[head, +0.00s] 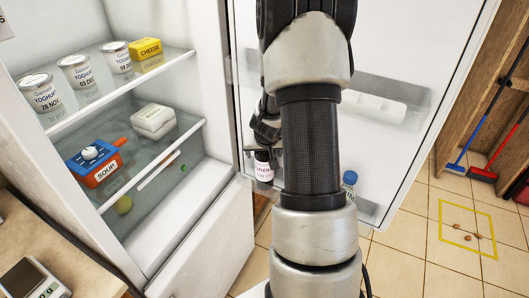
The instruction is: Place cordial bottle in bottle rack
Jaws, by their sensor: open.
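A bottle with a pale label (264,173), likely the cordial bottle, shows just left of my arm, low against the inside of the open fridge door. Its label is only partly readable. My gripper (262,153) is open around or just above the bottle's top; my arm hides much of it, and I cannot tell whether it touches the bottle. The bottle rack (368,208) runs along the bottom of the door, its middle hidden by my arm. I cannot tell whether the bottle's base rests in it.
A blue-capped bottle (349,184) stands at the rack's right. An upper door shelf (410,122) holds a white tray (372,107). Fridge shelves at left hold yoghurt tins (76,72), cheese (146,49) and a soup pot (96,166).

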